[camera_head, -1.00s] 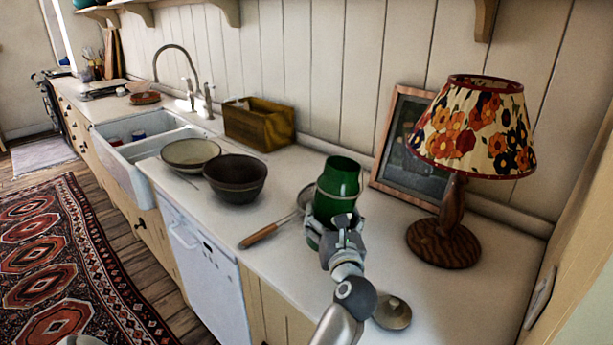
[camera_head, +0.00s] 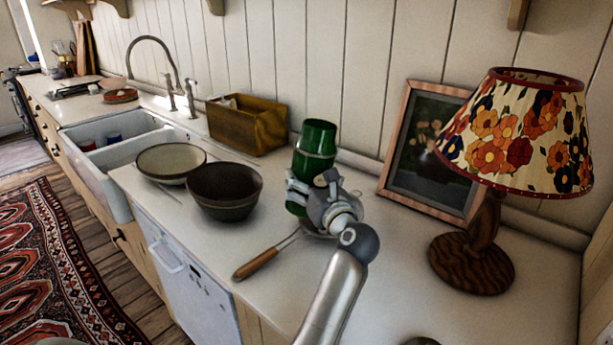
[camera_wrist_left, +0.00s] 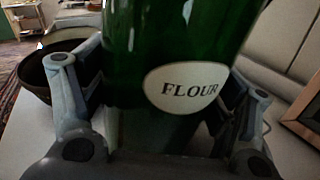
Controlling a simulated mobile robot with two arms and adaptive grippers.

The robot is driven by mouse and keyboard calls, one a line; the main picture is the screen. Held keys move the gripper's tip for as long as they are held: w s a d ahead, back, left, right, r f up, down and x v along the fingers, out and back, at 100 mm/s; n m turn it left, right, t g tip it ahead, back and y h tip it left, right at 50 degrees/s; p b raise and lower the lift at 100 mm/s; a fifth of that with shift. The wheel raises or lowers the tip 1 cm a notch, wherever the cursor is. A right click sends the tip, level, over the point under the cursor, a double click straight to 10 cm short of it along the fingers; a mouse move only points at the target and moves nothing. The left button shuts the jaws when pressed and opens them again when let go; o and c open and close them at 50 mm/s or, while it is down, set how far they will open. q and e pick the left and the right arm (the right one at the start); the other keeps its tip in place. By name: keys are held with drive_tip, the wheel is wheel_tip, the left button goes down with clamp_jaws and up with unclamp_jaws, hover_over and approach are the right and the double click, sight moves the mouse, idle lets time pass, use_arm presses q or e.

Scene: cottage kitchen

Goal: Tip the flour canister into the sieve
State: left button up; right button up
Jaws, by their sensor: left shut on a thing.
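The green flour canister (camera_head: 316,150) is held by my left gripper (camera_head: 311,187) above the counter, with a slight lean to the right in the head view. Its FLOUR label (camera_wrist_left: 187,88) faces the left wrist camera, with a finger on either side. The sieve (camera_head: 257,264) lies on the counter below, its wooden handle pointing toward the front left. Its bowl is mostly hidden behind my gripper and wrist. No flour is seen falling. My right gripper is not in view.
A dark bowl (camera_head: 224,193) and a cream bowl (camera_head: 170,160) stand left of the canister. A wooden box (camera_head: 246,126) is behind them. A framed picture (camera_head: 428,160) and a flowered lamp (camera_head: 515,140) stand at right. A lid (camera_head: 422,341) shows at the bottom edge.

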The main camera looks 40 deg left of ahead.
use_arm(q)
drive_tip(key=p, duration=0.1)
drive_tip(key=s+r+m+p, duration=0.1)
drive_tip(key=shift+a+r+p, duration=0.1)
drive_tip(key=shift+a+p, duration=0.2)
drive_tip(key=shift+p, duration=0.05)
drive_tip(key=s+m+p, duration=0.1)
drive_tip(key=a+m+p, duration=0.1)
drive_tip(key=p, duration=0.1)
drive_tip(key=shift+s+r, duration=0.15)
drive_tip(key=shift+s, duration=0.2)
drive_tip(key=s+a+m+p, duration=0.1)
drive_tip(key=m+p, duration=0.1)
drive_tip(key=s+f+m+p, duration=0.1)
drive_tip(key=m+p, duration=0.1)
drive_tip(key=s+a+m+p, duration=0.1)
drive_tip(key=m+p, duration=0.2)
drive_tip(key=shift+s+a+f+t, duration=0.3)
drive_tip(key=shift+a+f, duration=0.05)
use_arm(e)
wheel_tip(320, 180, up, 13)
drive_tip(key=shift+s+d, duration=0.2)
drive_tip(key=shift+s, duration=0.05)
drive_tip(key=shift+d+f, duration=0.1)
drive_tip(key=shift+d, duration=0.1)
